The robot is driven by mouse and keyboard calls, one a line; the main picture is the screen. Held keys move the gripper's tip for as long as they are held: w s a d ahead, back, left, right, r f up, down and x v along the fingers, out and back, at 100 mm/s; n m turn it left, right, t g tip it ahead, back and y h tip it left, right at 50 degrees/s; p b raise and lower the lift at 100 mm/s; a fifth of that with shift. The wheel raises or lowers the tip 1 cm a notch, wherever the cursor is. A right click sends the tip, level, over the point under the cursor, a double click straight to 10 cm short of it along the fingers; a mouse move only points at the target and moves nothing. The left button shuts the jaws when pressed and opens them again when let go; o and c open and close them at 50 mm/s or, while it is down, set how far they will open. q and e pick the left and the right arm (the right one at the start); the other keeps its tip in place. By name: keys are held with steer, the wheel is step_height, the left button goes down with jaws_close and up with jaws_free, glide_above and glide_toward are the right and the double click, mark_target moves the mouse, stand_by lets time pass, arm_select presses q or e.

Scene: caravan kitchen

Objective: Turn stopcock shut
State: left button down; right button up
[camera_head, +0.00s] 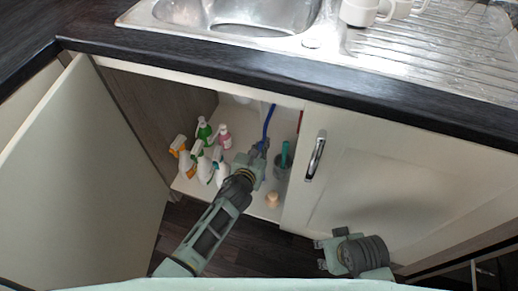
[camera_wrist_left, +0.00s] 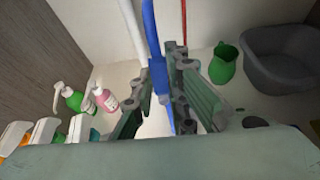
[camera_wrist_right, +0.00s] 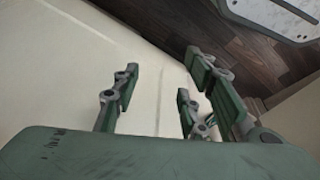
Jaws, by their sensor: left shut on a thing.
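The stopcock shows as a blue valve part (camera_wrist_left: 158,72) on a blue pipe inside the open sink cupboard, in the left wrist view. In the head view the blue pipe (camera_head: 268,124) rises behind my left gripper. My left gripper (camera_head: 258,152) reaches into the cupboard, and its fingers (camera_wrist_left: 162,95) are around the blue part, shut on it. The fingers hide part of the stopcock, and I cannot tell its handle angle. My right gripper (camera_head: 318,254) is outside, low in front of the closed right door; its fingers (camera_wrist_right: 155,95) are apart and empty.
Several spray and soap bottles (camera_head: 204,130) stand left of my left gripper. A green jug (camera_wrist_left: 224,64) and a grey basin (camera_wrist_left: 282,60) are on the right. The left door (camera_head: 90,165) hangs open; the right door (camera_head: 375,180) is closed. A dark worktop edge (camera_head: 200,61) runs above.

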arm_select(q)
steer(key=shift+s+d+f+m+t+y+b, duration=0.2)
steer(key=shift+d+m+y, duration=0.2)
steer(key=shift+m, duration=0.15)
steer(key=shift+s+d+f+m+t+y+b, duration=0.1)
steer(key=shift+d+m+y+b, duration=0.2)
steer(key=shift+m, duration=0.3)
steer(key=shift+s+d+f+m+t+y+b, duration=0.1)
steer(key=shift+s+d+m+y+b, duration=0.05)
steer(key=shift+d+m+y, duration=0.35)
arm_select(e)
steer(key=shift+w+v, duration=0.15)
steer(key=shift+v, duration=0.8)
steer(key=shift+w+v, duration=0.2)
steer(key=shift+v, duration=0.75)
steer(key=shift+w+v, duration=0.15)
steer(key=shift+v, duration=0.8)
steer(key=shift+d+r, duration=0.1)
steer(key=shift+r, duration=0.05)
arm_select(q)
steer(key=c, duration=1.7)
jaws_free()
steer(key=v, duration=1.2)
